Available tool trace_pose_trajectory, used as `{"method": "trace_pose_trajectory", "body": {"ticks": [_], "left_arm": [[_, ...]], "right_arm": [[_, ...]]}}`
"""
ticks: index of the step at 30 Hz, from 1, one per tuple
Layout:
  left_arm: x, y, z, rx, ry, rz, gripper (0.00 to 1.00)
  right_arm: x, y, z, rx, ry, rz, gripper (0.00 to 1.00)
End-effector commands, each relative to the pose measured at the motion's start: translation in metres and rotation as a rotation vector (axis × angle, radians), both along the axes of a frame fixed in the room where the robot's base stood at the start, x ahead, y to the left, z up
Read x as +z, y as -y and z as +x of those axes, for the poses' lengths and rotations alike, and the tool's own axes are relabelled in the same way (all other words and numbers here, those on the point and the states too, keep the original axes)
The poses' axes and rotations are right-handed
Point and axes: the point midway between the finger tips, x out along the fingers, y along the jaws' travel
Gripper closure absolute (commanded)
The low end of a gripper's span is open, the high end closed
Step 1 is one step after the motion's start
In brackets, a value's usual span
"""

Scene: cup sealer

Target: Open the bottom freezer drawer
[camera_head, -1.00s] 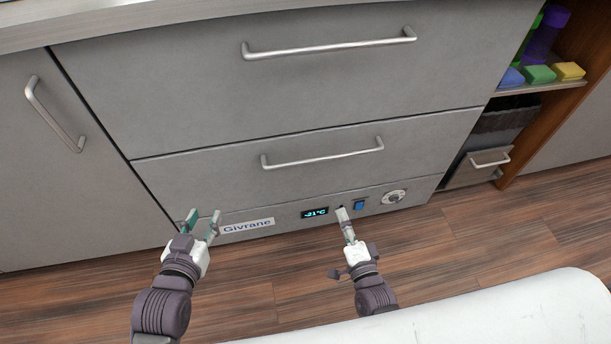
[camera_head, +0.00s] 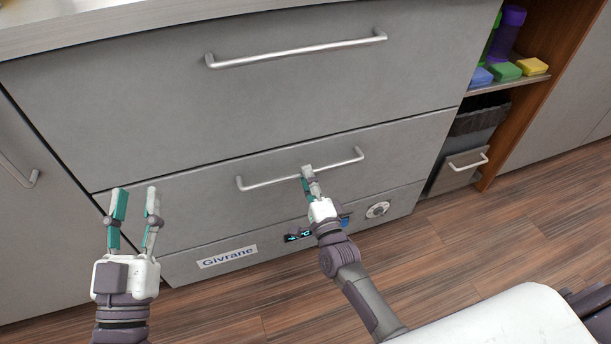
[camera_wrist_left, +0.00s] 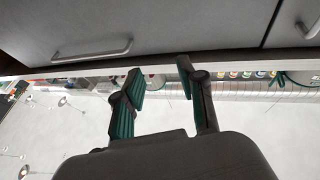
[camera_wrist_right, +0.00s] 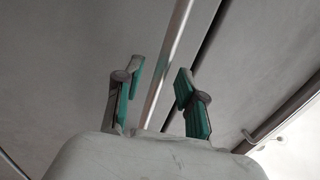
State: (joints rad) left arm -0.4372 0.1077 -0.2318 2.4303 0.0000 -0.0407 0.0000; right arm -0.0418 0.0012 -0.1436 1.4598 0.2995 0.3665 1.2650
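The bottom freezer drawer (camera_head: 400,145) is a grey front with a bar handle (camera_head: 263,183), below a larger drawer (camera_head: 260,110). It looks closed and flush. My right gripper (camera_head: 308,172) is at the middle of the bottom drawer's handle. In the right wrist view the handle bar (camera_wrist_right: 168,65) runs between my open fingers (camera_wrist_right: 158,82), with gaps on both sides. It is not gripped. My left gripper (camera_head: 135,195) is open and empty, in front of the left end of the drawer, left of its handle; it also shows open in the left wrist view (camera_wrist_left: 161,82).
Below the drawer is a panel with a Givrane label (camera_head: 228,257), a partly hidden display (camera_head: 292,237) and a dial (camera_head: 378,210). An open shelf with coloured boxes (camera_head: 505,71) and a bin (camera_head: 465,170) stand at the right. The wooden floor (camera_head: 450,250) in front is clear.

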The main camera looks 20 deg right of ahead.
Motion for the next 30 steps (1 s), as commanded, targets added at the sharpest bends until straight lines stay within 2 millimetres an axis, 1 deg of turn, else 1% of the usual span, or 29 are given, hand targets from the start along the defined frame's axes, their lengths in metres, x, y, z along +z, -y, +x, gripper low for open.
{"method": "trace_pose_trajectory", "body": {"ticks": [1, 6, 14, 15, 17, 21, 22, 30], "left_arm": [[0.004, 0.000, -0.002, -0.002, 0.031, -0.008, 0.60], [0.014, 0.001, -0.006, -0.006, 0.090, -0.025, 0.60], [0.016, 0.001, -0.007, -0.006, 0.097, -0.027, 0.60], [0.015, 0.001, -0.007, -0.006, 0.096, -0.027, 0.60], [0.015, 0.001, -0.007, -0.006, 0.096, -0.027, 0.60], [0.015, 0.001, -0.007, -0.006, 0.096, -0.027, 0.60], [0.015, 0.001, -0.007, -0.006, 0.096, -0.027, 0.60], [0.015, 0.001, -0.006, -0.006, 0.095, -0.027, 0.60]], "right_arm": [[0.000, 0.000, 0.006, -0.001, 0.001, 0.000, 0.61], [0.003, 0.000, 0.016, 0.000, -0.001, -0.001, 0.61], [0.003, -0.001, 0.017, 0.000, -0.001, -0.001, 0.61], [0.003, -0.001, 0.017, 0.000, -0.001, -0.001, 0.64], [0.003, -0.001, 0.017, 0.000, -0.001, -0.001, 0.74], [0.003, -0.001, 0.017, 0.000, -0.001, -0.001, 0.97], [0.003, -0.001, 0.017, 0.000, -0.001, -0.001, 1.00], [0.003, -0.001, 0.017, 0.000, -0.001, -0.001, 1.00]]}}
